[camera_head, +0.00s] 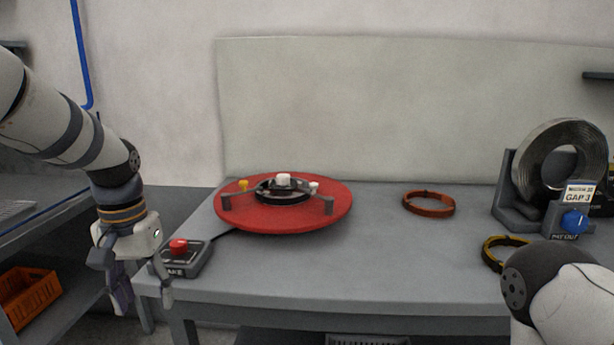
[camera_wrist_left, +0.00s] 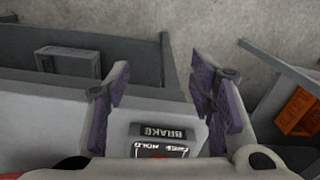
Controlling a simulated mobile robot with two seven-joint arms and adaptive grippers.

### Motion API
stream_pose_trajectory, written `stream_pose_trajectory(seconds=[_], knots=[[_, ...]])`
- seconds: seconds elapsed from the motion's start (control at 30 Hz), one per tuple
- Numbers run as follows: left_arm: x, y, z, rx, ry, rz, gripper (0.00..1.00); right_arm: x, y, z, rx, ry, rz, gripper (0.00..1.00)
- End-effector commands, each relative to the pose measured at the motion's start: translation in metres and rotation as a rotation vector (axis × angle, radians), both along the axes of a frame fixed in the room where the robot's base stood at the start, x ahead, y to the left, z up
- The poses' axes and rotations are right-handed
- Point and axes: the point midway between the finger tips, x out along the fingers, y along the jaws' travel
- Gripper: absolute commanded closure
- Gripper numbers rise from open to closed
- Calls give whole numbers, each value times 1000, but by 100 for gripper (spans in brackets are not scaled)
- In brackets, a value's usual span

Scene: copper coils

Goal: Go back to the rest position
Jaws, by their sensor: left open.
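My left gripper (camera_head: 140,288) hangs pointing down at the left end of the grey table, just left of the brake box. It is open and empty; in the left wrist view its two purple-padded fingers (camera_wrist_left: 160,105) stand wide apart. The brake box (camera_head: 187,260) with its red button sits on the table's front left corner. Its BRAKE label (camera_wrist_left: 158,131) shows between and below the fingers in the left wrist view, with no finger seen touching it. Of my right arm, only a white and dark link shows at the lower right; its gripper is outside the picture.
The grey table (camera_head: 380,270) carries a red turntable (camera_head: 285,220), an orange-brown ring (camera_head: 428,203), a yellow-black ring (camera_head: 493,254), and a metal coil on a stand (camera_head: 560,160) beside a blue-knobbed box (camera_head: 570,220). An orange crate (camera_head: 28,297) sits on a low shelf at left.

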Motion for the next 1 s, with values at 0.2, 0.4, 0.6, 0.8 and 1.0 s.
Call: stream_pose_trajectory(seconds=[0.2,0.4,0.6,0.8,1.0], knots=[[-78,-17,-166,-7,60,-23,50,0,0,-1,0,0,0,60],[-231,-33,-272,-13,98,-35,50,0,0,0,0,1,0,60],[-341,-40,-281,-13,111,-41,50,0,0,0,0,0,0,60],[-357,-41,-278,-11,103,-42,50,0,0,0,0,0,0,60],[-356,-41,-278,-11,103,-42,50,0,0,0,0,0,0,60]])
